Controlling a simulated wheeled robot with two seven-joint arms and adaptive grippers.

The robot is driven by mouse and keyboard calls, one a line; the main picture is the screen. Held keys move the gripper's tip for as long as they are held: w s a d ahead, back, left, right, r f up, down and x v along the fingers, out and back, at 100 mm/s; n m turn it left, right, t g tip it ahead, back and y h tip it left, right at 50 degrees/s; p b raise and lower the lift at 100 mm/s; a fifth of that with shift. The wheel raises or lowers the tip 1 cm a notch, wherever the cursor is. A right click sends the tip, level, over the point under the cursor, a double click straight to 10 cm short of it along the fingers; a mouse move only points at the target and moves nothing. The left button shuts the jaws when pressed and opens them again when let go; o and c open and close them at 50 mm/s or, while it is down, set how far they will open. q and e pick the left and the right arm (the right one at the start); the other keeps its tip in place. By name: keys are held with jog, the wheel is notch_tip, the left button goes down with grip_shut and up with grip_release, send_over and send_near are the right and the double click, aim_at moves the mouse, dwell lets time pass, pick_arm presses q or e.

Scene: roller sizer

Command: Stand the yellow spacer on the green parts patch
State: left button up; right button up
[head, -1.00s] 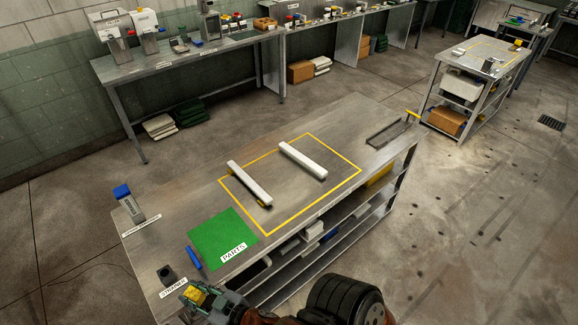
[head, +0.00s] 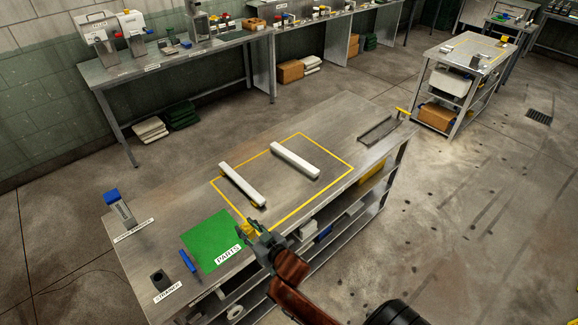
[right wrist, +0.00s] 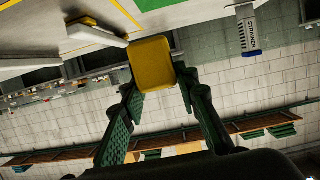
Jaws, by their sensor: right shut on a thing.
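The green parts patch (head: 208,240) lies flat near the left front of the steel table, its "PARTS" label at the front right corner. A strip of it also shows at the top of the right wrist view (right wrist: 150,4). My right gripper (head: 255,234) is beside the patch's right edge, seemingly above the table. It is shut on the yellow spacer (right wrist: 152,65), a blocky piece held between the fingertips in the right wrist view. In the head view the spacer is small and partly hidden by the fingers. My left gripper is not in view.
Two white bars (head: 242,184) (head: 295,160) lie inside the yellow taped outline. A blue-handled tool (head: 187,261) lies left of the patch. A dark block (head: 160,280) and a blue-topped item (head: 117,205) stand near the table's left end. The patch looks bare.

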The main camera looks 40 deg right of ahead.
jog(key=w+d+r, duration=0.2)
jog(key=w+d, duration=0.1)
jog(key=w, duration=0.2)
jog(key=w+a+f, duration=0.2)
jog(key=a+f, duration=0.1)
jog(key=w+a+f+b, duration=0.1)
jog(key=w+a+f, duration=0.2)
jog(key=a, duration=0.1)
jog(key=w+a+f+b, duration=0.1)
jog(key=w+a+f, duration=0.2)
jog(key=shift+a+f, duration=0.15)
jog(key=shift+a, duration=0.2)
jog(key=shift+w+a+f, duration=0.2)
jog(key=shift+w+f, duration=0.05)
jog(key=shift+f, duration=0.1)
notch_tip(320, 180, down, 3)
jog(key=shift+a+f+b, duration=0.15)
jog(key=shift+f+b, duration=0.05)
jog(key=shift+b, duration=0.25)
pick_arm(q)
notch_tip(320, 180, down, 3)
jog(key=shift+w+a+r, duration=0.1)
pick_arm(e)
jog(key=shift+r, duration=0.1)
jog(key=o, duration=1.1)
jog(key=shift+o, duration=0.2)
